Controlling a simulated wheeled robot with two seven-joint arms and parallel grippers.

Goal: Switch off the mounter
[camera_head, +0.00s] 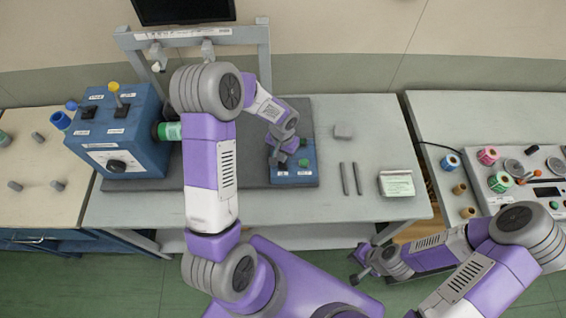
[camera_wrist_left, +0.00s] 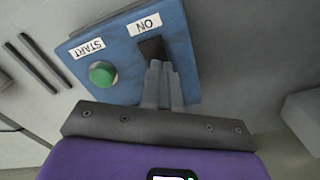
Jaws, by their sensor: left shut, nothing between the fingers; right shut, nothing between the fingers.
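The mounter is a blue machine (camera_head: 125,130) at the left of the grey table, with a dial on its front and labels on top. A small blue control box (camera_head: 292,179) stands to its right on the dark mat. In the left wrist view this box (camera_wrist_left: 112,82) shows a green button (camera_wrist_left: 102,73) labelled START and a dark rocker switch (camera_wrist_left: 152,48) labelled ON. My left gripper (camera_head: 283,160) is shut and empty over the box. In the left wrist view its fingertips (camera_wrist_left: 160,68) are at the rocker switch; contact cannot be told. My right gripper (camera_head: 362,265) is shut and empty, low before the table.
Two dark rods (camera_head: 350,179), a grey block (camera_head: 343,131) and a card holder (camera_head: 397,184) lie right of the box. A metal frame (camera_head: 190,36) rises behind. A side table at right holds several spools (camera_head: 488,155) and a panel.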

